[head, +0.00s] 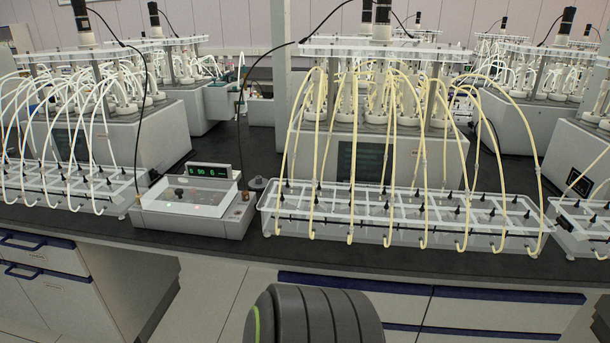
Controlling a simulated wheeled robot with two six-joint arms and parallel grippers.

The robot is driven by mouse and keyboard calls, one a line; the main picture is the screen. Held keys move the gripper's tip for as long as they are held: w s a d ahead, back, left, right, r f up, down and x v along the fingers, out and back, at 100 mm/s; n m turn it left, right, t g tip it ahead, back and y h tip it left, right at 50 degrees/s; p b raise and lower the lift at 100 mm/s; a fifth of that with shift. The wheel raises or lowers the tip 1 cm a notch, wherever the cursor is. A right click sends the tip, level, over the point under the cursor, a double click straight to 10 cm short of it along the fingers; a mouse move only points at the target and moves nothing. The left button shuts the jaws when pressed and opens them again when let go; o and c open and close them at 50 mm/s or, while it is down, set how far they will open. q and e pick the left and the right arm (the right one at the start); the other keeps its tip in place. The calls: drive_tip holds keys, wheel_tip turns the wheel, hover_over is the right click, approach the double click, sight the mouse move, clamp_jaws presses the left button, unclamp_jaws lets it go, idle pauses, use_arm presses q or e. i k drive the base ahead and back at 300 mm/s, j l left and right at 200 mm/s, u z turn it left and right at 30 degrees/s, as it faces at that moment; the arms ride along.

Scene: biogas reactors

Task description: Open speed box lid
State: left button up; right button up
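The speed box (192,225) is a low white-grey box on the dark bench, left of the middle in the head view. A green-lit digital display (209,171) stands at its back edge. A clear lid (207,197) lies over the sloped top of the box and looks shut. A dark knob and small red and green lights show through it. Neither gripper is in view. A dark ridged rounded part at the bottom middle is probably mine; no fingers show on it.
Clear racks with looping tubes flank the box, one rack (66,190) on the left and another (400,222) on the right. Reactor units (375,150) stand behind. A black cable runs down behind the box. The bench front edge before the box is clear.

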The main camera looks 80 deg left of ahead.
sight(147, 201)
drive_tip(key=u, duration=3.5)
